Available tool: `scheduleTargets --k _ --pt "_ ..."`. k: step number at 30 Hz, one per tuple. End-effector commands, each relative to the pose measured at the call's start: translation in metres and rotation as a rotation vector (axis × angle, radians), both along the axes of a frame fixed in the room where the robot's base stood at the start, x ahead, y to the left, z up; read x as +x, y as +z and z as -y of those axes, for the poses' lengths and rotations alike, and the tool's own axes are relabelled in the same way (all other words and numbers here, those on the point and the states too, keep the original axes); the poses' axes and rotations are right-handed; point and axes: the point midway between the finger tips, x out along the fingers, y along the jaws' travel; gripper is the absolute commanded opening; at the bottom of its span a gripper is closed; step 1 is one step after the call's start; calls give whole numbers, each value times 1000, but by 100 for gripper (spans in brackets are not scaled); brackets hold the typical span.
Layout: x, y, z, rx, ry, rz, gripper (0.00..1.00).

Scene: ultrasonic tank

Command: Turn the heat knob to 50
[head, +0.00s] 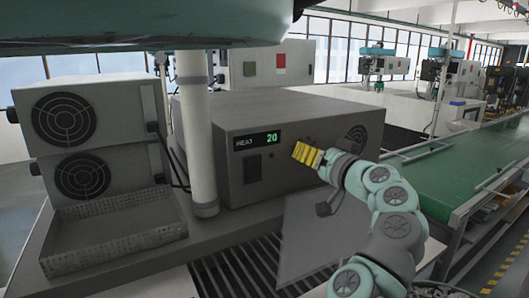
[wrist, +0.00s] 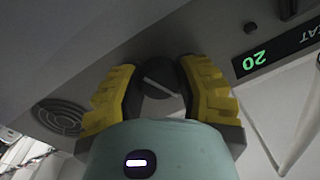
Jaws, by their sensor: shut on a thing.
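The grey ultrasonic tank unit (head: 285,168) stands on the bench with a HEAT display (head: 257,141) reading 20 in green. The display shows upside down in the wrist view (wrist: 255,60). The dark round heat knob (wrist: 163,82), with a pale pointer line across it, sits between the yellow fingers of my gripper (wrist: 160,92). My gripper (head: 306,153) is at the front panel, right of the display, shut on the knob. In the head view the gripper hides the knob. I see no number marks around the knob.
A vent grille (head: 355,138) is at the panel's right. A wire basket (head: 113,230) and two stacked fan units (head: 75,145) stand at left. A green conveyor (head: 450,170) runs at right. A small black button (wrist: 250,28) is near the display.

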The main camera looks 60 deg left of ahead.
Motion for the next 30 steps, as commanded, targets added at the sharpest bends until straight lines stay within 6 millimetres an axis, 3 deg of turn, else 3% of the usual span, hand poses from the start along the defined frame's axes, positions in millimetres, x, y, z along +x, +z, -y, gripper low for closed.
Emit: scheduleTargets --k 14,30 --pt "1 -1 0 8 -3 -93 0" --pt "1 -1 0 38 -2 -502 0"
